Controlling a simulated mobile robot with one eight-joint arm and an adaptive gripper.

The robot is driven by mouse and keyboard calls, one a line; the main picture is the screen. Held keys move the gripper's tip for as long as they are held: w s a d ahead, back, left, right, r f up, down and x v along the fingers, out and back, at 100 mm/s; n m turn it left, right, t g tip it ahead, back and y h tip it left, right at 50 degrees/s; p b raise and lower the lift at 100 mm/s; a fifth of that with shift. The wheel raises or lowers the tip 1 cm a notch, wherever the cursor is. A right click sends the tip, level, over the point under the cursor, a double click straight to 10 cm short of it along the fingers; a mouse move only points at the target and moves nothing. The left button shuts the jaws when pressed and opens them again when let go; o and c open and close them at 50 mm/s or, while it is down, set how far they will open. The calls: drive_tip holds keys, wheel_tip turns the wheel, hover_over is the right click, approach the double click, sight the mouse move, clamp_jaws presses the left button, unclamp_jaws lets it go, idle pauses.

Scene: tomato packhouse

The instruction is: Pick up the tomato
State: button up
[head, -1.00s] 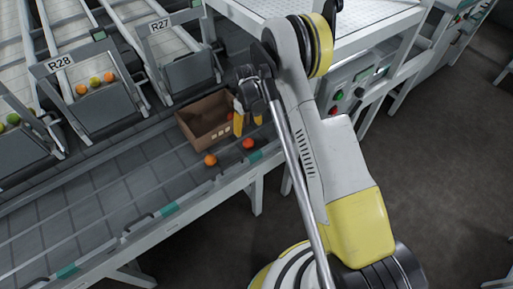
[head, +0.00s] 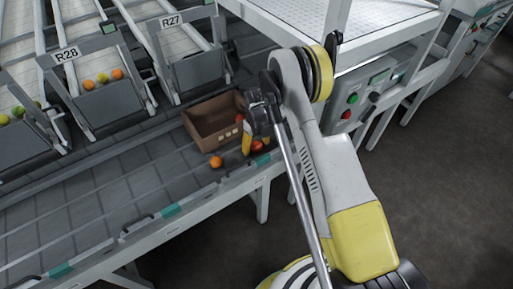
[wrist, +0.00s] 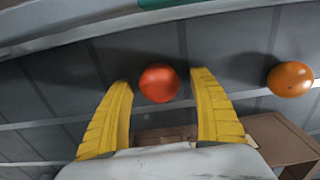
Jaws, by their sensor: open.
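A red tomato (wrist: 159,83) lies on the grey belt near its front edge. In the head view the red tomato (head: 257,145) shows between my fingers, partly hidden by them. My gripper (wrist: 163,81) is open, with its two yellow fingers on either side of the tomato's near end. I see narrow gaps between the tomato and the fingertips, and nothing is held. In the head view my gripper (head: 256,147) is low over the belt, just in front of the cardboard box.
An open cardboard box (head: 207,138) stands behind the tomato, with a red patch at its right side. An orange tomato (head: 216,161) lies to the left; it also shows in the wrist view (wrist: 290,79). Chutes R28 (head: 107,105) and R27 (head: 195,75) stand behind. The belt at left is clear.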

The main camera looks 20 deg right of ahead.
drive_tip(key=c, duration=0.9)
drive_tip(key=shift+c, duration=0.2)
